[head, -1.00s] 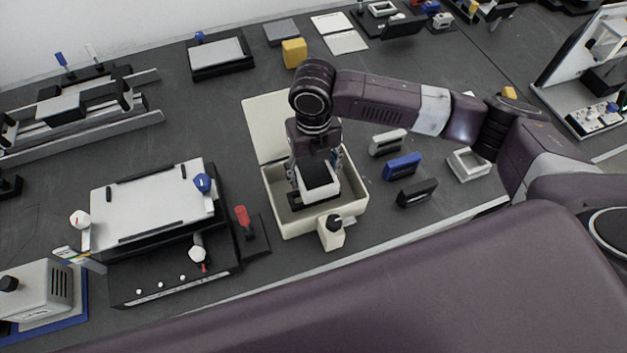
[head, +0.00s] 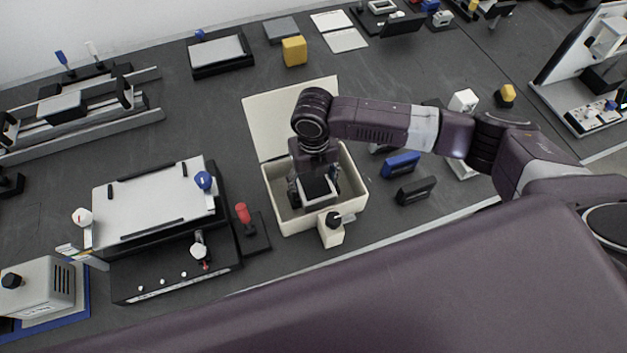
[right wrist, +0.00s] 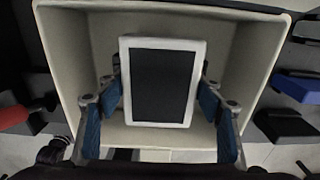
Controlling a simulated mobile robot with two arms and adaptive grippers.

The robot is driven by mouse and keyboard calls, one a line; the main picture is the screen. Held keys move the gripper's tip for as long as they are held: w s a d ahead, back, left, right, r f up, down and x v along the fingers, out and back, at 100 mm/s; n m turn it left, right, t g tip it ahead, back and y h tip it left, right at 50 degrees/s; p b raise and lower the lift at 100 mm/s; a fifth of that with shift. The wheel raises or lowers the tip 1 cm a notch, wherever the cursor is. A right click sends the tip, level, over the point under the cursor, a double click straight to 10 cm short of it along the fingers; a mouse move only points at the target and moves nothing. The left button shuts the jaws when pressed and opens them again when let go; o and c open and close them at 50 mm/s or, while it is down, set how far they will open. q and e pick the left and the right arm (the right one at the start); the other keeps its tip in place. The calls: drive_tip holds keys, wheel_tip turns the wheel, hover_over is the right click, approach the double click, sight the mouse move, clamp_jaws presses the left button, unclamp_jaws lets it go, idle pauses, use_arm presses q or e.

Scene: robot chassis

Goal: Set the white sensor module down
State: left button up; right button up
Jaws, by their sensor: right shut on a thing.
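The white sensor module (head: 319,190) is a white block with a black top panel. My right gripper (head: 315,187) points down into an open cream box (head: 352,203) and is shut on the module. In the right wrist view the module (right wrist: 160,80) sits upright between the two blue-padded fingers, within the walls of the box (right wrist: 60,60). Whether its underside touches the box floor is hidden. My left gripper is not in view.
The box's lid (head: 268,118) lies open behind it. A cream block with a black knob (head: 331,230) is at its front. A blue block (head: 402,164) and a black block (head: 416,191) stand to the right. A red-handled fixture (head: 243,213) stands close on the left.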

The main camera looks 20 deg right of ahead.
sight(313, 181)
drive_tip(key=o, duration=1.4)
drive_tip(key=shift+f, duration=0.1)
drive_tip(key=shift+r, duration=0.25)
wheel_tip(313, 181, up, 12)
drive_tip(key=shift+r+b, duration=0.25)
drive_tip(key=shift+b, duration=0.85)
